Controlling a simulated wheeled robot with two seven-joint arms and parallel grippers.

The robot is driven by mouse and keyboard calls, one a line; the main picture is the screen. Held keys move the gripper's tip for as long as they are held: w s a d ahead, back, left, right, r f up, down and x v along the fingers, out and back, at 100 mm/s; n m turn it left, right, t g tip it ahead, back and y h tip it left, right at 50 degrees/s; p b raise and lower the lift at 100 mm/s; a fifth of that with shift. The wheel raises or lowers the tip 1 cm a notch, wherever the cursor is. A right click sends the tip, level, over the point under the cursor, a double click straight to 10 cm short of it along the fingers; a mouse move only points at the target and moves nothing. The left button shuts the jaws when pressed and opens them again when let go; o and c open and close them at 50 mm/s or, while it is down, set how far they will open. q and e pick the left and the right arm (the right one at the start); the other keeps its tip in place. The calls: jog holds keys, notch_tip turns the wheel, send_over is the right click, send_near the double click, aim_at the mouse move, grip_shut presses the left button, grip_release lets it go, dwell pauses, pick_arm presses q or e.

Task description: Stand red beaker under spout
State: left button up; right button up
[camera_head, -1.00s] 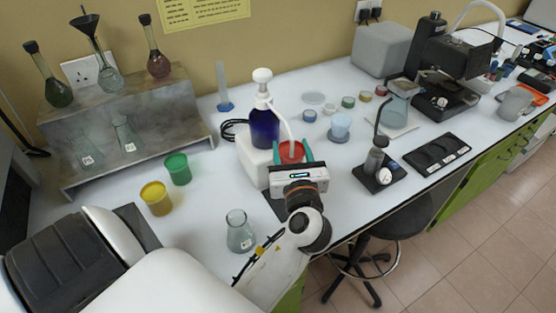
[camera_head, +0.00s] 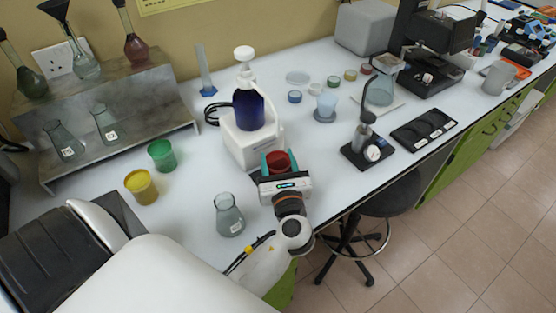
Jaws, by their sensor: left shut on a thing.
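The red beaker (camera_head: 279,160) sits between the teal fingers of my left gripper (camera_head: 278,166), which is shut on it. The dispenser stands just behind it: a dark blue bottle (camera_head: 250,109) with a white pump head, set in a white base (camera_head: 246,148). The beaker is in front of the base, to its lower right. The spout is hard to make out, so I cannot tell how the beaker lines up with it. The gripper hides the beaker's lower part, and I cannot tell whether it touches the table. My right gripper is not in view.
A clear flask (camera_head: 229,215) stands left of my left gripper. Yellow (camera_head: 141,187) and green (camera_head: 162,155) beakers stand farther left. A black stand (camera_head: 367,148) is to the right. The bench's front edge runs close by my gripper.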

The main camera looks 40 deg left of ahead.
pick_arm(q)
jog(key=shift+f, duration=0.15)
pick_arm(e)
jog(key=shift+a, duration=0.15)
pick_arm(q)
jog(key=o, duration=1)
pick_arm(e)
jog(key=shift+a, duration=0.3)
pick_arm(q)
jog(key=shift+r, duration=0.2)
jog(key=shift+s+d+f, duration=0.15)
jog(key=shift+s+d, duration=0.1)
jog(key=b+v, duration=0.2)
jog(key=v, duration=0.9)
jog(key=shift+s+d, duration=0.1)
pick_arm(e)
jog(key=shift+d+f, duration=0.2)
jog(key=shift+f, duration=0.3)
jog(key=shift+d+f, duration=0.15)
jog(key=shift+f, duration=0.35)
